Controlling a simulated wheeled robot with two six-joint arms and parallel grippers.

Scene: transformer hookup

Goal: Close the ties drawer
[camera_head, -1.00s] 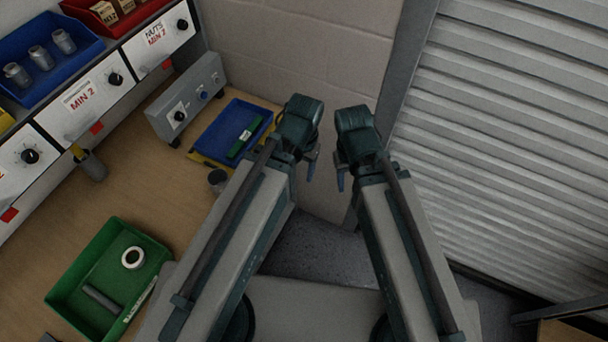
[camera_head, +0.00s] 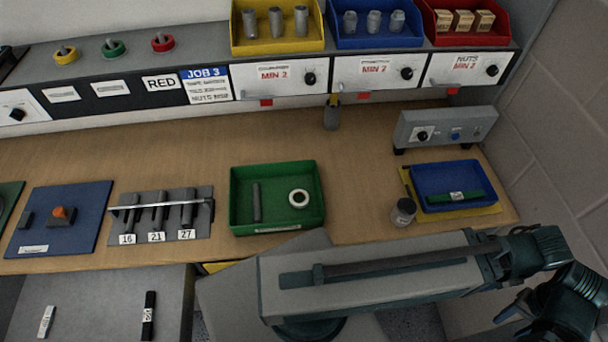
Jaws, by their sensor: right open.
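No drawer with a readable ties label shows. Below the bench's front edge at bottom left, a grey surface (camera_head: 100,290), possibly an open drawer, holds a white tagged piece (camera_head: 46,321) and a black tagged piece (camera_head: 148,316). Its near end is cut off by the frame. Under the shelf are white drawer fronts (camera_head: 340,78) with black knobs; they look shut, and another white front (camera_head: 18,112) is at far left. My right gripper (camera_head: 513,318) hangs at the lower right, open and empty, away from all of these. My left gripper is out of view.
On the bench lie a green tray (camera_head: 235,205) with a white ring (camera_head: 298,198), a blue tray (camera_head: 424,170), a jar (camera_head: 403,212) and a grey box (camera_head: 445,120) with knobs. Tools marked 16, 21 and 27 lie on a grey mat (camera_head: 125,225). My right arm crosses before the bench.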

